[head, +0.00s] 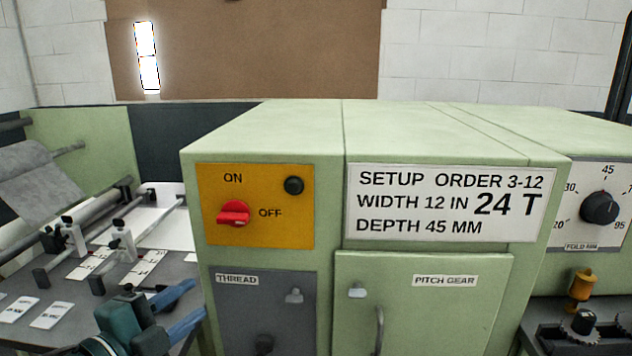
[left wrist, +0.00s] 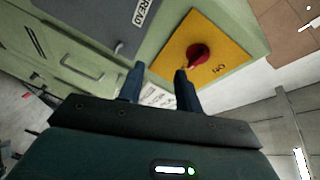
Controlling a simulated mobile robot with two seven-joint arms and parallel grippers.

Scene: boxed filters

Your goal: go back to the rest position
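My left gripper (head: 197,300) is low in the head view, left of the green machine cabinet (head: 265,138). Its two blue fingers are apart with nothing between them; the left wrist view also shows the open fingers (left wrist: 158,78). Beyond them in that view are the yellow switch panel (left wrist: 225,45) and its red rotary switch (left wrist: 197,56), not touched by the fingers. In the head view the red switch (head: 234,213) has its handle lying roughly level, beside the word OFF. My right gripper is not in view.
A setup sign (head: 450,203) reads order 3-12, width 12 in, 24 T, depth 45 mm. Below are a grey THREAD door (head: 262,310) and a PITCH GEAR door (head: 430,310). A fold dial (head: 600,208) is at right. A bench with rods and white cards (head: 50,312) stands at left.

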